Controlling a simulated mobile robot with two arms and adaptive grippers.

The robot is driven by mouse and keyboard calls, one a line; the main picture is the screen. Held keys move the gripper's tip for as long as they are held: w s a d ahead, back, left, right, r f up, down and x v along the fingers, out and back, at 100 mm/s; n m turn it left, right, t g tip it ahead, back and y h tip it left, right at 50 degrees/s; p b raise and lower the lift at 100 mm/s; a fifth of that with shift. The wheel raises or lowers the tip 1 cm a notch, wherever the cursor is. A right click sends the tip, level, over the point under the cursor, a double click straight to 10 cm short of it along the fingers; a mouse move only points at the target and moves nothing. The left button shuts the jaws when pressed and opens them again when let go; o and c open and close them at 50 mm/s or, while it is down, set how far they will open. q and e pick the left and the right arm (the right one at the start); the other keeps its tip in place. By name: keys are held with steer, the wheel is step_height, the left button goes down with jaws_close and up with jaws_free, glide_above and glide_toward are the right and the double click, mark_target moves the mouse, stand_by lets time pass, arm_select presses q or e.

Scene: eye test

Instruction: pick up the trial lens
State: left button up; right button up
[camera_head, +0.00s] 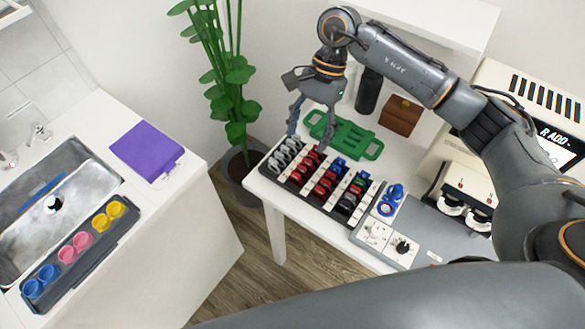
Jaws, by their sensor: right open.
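A dark case of trial lenses (268,178) lies on the white table. Its rows hold several lenses: silver ones (286,150), red ones (325,183), and some blue and green ones. I cannot tell which single lens the task means. A blue ring-shaped piece (386,208) lies to the right of the case. My right gripper (310,136) points down over the back left of the case, its fingers apart and nothing visible between them. I cannot tell how high it is above the lenses. My left gripper is out of view.
A green tray (345,136) and a brown box (400,116) stand behind the case. A grey panel with dials (404,246) and a beige machine (500,88) fill the right. A plant (237,90) stands left. The sink counter (190,195) holds a purple box (147,150) and coloured-ring tray (98,244).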

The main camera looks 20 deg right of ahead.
steer(key=p, duration=0.1)
glide_above(296, 174)
steer(key=d, duration=0.2)
steer(key=f, duration=0.5)
steer(key=shift+w+a, duration=0.15)
steer(key=shift+w, duration=0.25)
steer(key=shift+w+f, duration=0.1)
steer(key=shift+f, duration=0.25)
steer(key=p+x, duration=0.3)
steer(key=x, duration=0.1)
steer(key=shift+a+f, duration=0.25)
steer(key=shift+f, duration=0.35)
steer(key=c, duration=0.8)
